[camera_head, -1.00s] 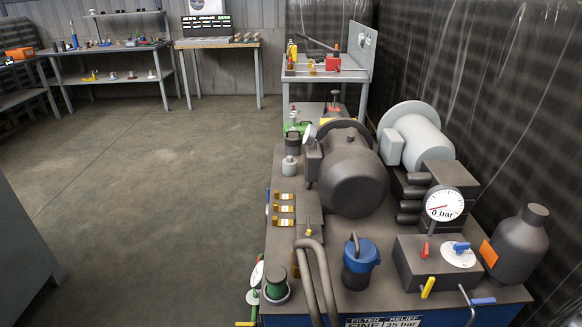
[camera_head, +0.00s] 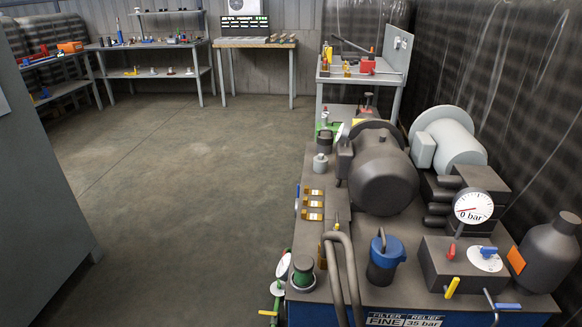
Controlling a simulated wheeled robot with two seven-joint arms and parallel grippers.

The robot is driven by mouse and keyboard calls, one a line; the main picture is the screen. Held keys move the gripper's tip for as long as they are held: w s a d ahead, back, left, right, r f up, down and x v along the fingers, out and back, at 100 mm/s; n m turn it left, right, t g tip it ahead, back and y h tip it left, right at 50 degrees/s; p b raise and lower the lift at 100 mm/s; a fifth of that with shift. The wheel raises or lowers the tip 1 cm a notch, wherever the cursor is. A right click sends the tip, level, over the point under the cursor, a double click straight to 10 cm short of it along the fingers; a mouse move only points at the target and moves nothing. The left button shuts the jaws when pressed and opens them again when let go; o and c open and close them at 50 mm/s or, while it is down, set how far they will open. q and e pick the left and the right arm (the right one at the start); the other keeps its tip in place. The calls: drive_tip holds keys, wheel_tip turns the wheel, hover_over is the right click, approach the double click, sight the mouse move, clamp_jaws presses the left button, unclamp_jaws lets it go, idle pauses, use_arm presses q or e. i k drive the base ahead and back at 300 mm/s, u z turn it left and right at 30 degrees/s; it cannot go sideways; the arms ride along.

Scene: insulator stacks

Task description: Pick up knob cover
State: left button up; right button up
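I cannot tell which item is the knob cover; nothing in view is clearly recognisable as one. Small parts that are too small to make out stand on the back-left workbench (camera_head: 150,46) and on the grey cart (camera_head: 362,77). The near machine bench carries a panel block with a blue knob on a white dial (camera_head: 485,259), a red lever (camera_head: 452,250) and a yellow lever (camera_head: 452,287). Neither of my grippers is in view.
The machine bench with a dark motor (camera_head: 383,172), a blue-lidded canister (camera_head: 385,258) and a pressure gauge (camera_head: 473,208) fills the right. A grey cabinet (camera_head: 40,210) stands at the left. The middle floor (camera_head: 200,200) is clear.

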sight(320, 161)
drive_tip(key=u, duration=3.7)
drive_tip(key=i, duration=0.15)
drive_tip(key=z, duration=2.65)
drive_tip(key=i, duration=2.85)
drive_tip(key=z, duration=1.5)
drive_tip(key=i, duration=1.05)
drive_tip(key=z, duration=0.55)
